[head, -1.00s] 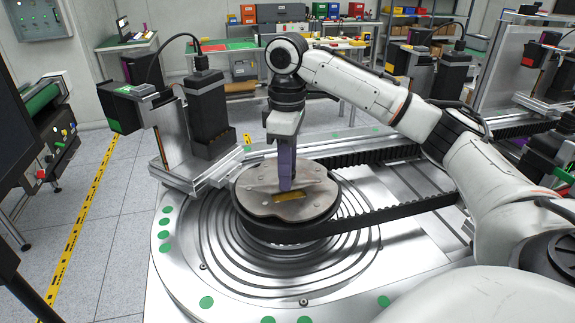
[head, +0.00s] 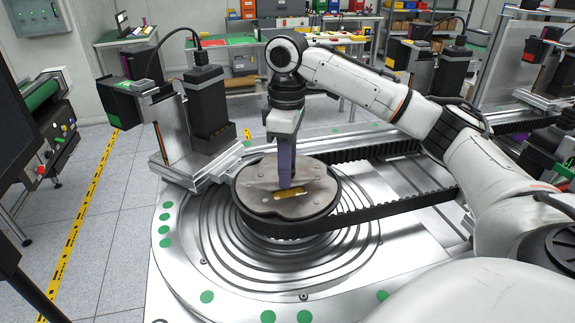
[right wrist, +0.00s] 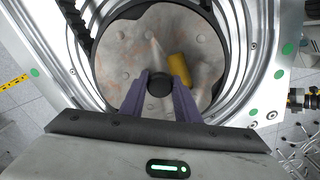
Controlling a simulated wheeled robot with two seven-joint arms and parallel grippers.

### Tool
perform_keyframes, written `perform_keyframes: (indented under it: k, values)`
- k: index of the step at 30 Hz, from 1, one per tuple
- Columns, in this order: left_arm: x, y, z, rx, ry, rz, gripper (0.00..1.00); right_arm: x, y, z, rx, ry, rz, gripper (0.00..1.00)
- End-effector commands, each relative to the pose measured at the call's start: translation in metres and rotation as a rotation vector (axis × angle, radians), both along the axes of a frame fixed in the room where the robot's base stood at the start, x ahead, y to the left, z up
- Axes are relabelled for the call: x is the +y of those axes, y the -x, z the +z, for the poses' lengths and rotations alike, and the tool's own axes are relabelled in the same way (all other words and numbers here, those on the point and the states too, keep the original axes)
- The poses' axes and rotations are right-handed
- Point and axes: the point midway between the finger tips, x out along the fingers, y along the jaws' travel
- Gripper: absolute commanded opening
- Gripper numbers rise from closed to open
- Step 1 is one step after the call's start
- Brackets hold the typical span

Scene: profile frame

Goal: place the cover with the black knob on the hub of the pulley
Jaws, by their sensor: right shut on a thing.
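The cover is a worn grey metal plate with an irregular edge (head: 258,190) and a yellow mark (head: 294,194). It lies over the black pulley (head: 245,222), inside its rim, and hides the hub. Whether it is fully seated, I cannot tell. In the right wrist view the cover (right wrist: 125,60) fills most of the dark ring. My right gripper (head: 286,186) points down at the middle of the cover. Its purple fingers are shut on the black knob (right wrist: 160,83), which the head view hides. My left gripper is not in view.
A black toothed belt (head: 400,205) runs from the pulley to the right. The pulley stands on a round grooved metal plate (head: 210,262) with green dots. A black motor unit on a bracket (head: 205,105) stands behind left. Yellow tape (head: 85,220) marks the floor at left.

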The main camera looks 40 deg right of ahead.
Motion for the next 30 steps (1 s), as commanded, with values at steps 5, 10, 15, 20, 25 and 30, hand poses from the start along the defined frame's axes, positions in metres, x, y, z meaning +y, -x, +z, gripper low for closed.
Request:
perform_keyframes:
  k: [5, 10, 15, 20, 25, 30]
  values:
    - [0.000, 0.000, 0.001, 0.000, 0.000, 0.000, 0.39, 0.000, 0.000, -0.002, -0.001, 0.000, 0.000, 0.00]
    - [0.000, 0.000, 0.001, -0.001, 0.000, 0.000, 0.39, 0.000, 0.000, -0.004, -0.002, 0.000, 0.000, 0.00]
    - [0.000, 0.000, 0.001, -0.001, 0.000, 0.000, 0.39, 0.000, 0.000, -0.005, -0.001, 0.000, 0.000, 0.49]
    - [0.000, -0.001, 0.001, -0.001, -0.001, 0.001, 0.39, 0.000, 0.000, -0.005, 0.000, 0.000, 0.000, 0.51]
    - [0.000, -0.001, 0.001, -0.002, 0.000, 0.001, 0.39, 0.000, 0.000, -0.004, 0.002, 0.000, 0.000, 0.51]
    - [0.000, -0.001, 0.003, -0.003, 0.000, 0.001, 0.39, 0.001, -0.001, 0.016, -0.004, -0.001, 0.001, 0.51]
